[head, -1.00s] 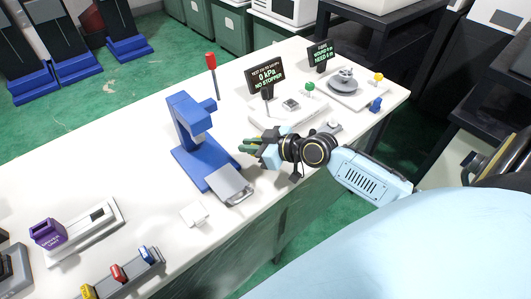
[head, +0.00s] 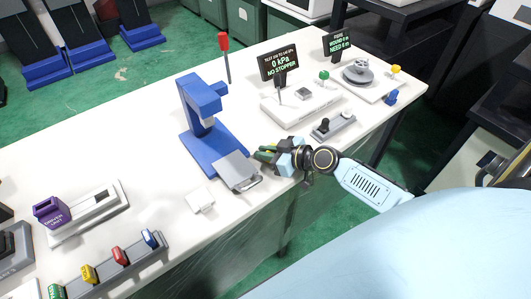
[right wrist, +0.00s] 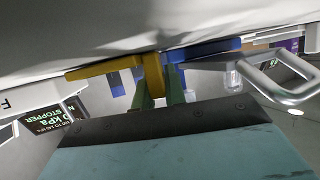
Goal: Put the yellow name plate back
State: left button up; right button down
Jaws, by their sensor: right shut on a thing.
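My right gripper (head: 268,153) is near the table's front edge, just right of the blue press. In the right wrist view its green fingers (right wrist: 160,88) are shut on a yellow piece (right wrist: 152,75), which I take for the yellow name plate. A thin yellow arm of it reaches left; no lettering shows. In the head view the gripper mostly hides it. A grey rack (head: 130,268) at the lower left carries green, yellow (head: 88,273), red and blue labelled pieces. My left gripper is not in view.
The blue press (head: 205,125) with a grey handled plate (head: 238,170) stands left of the gripper. A small white block (head: 200,200) lies before it. A grey fixture (head: 333,125) and the pressure station (head: 300,103) are to the right.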

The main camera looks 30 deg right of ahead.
jog(key=shift+f, duration=0.1)
jog(key=c, duration=1.5)
grip_release()
jog(key=shift+o, duration=0.2)
jog(key=shift+r, duration=0.2)
jog(key=b+v, duration=0.1)
jog(key=v, duration=0.9)
jog(key=shift+s+d, duration=0.1)
jog(key=shift+s, duration=0.15)
jog(key=shift+s+d+r, duration=0.3)
jog(key=shift+s+r, duration=0.1)
jog(key=shift+s, duration=0.15)
